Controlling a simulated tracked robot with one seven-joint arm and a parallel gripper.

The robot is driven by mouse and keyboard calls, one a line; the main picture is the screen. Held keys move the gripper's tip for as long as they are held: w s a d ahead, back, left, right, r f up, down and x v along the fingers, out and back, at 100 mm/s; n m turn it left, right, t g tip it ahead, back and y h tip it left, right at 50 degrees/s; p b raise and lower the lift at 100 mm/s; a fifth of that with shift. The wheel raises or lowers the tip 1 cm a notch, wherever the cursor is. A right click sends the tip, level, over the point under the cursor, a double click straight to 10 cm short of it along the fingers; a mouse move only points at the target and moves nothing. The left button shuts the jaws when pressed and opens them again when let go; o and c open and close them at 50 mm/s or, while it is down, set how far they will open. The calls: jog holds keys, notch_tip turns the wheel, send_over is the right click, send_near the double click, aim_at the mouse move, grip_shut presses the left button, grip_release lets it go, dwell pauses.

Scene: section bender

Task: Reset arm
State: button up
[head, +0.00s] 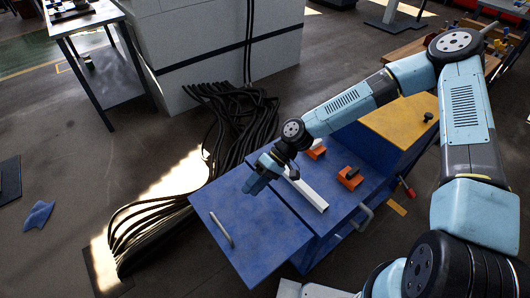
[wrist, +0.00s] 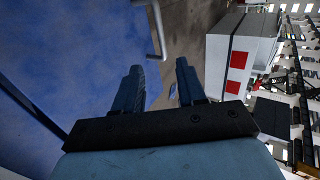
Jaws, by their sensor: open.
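My gripper (head: 252,188) is open and empty. It hangs at the end of my blue arm over the left side of the blue machine top (head: 262,232). In the wrist view its two fingers (wrist: 159,66) stand apart with nothing between them. A pale straight section bar (head: 306,192) lies on the blue top to the right of my gripper, apart from it. Two orange blocks, one nearer (head: 349,180) and one farther (head: 316,153), sit right of the bar. My forearm partly hides the far part of the machine.
A metal handle (head: 221,230) stands on the blue panel, and another (head: 358,220) is on the machine's front side. Black cables (head: 228,125) run along the floor to a grey cabinet (head: 228,50). A yellow top (head: 398,118) adjoins the machine. Floor at left is mostly clear.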

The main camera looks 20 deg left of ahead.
jog(key=w+d+r+m+t+h, duration=0.1)
jog(key=w+d+r+t+h, duration=0.1)
jog(key=w+d+r, duration=0.3)
jog(key=w+d+r+m+t+h, duration=0.1)
jog(key=w+d+r+t+h, duration=0.15)
jog(key=d, duration=0.55)
jog(key=w+d+r+m+t+h, duration=0.1)
jog(key=w+d+r, duration=0.25)
jog(key=d, duration=0.25)
jog(key=w+d+r+m+t+h, duration=0.2)
jog(key=d+r+m+t, duration=0.15)
jog(key=d+r, duration=0.85)
jog(key=s+d+r+m+t, duration=0.1)
jog(key=s+d+r+t, duration=0.1)
jog(key=s+r, duration=0.3)
jog(key=s+d+r+m+t, duration=0.1)
jog(key=s+d+r, duration=0.3)
jog(key=r, duration=0.4)
jog(key=s+d+r+m+t+y, duration=0.1)
jog(key=s+d+r+m+t, duration=0.1)
jog(key=s+r, duration=0.3)
notch_tip(320, 180, up, 2)
jog(key=shift+s+d+r+t, duration=0.2)
jog(key=shift+s+d+t, duration=0.1)
jog(key=shift+d, duration=0.6)
jog(key=shift+m, duration=0.25)
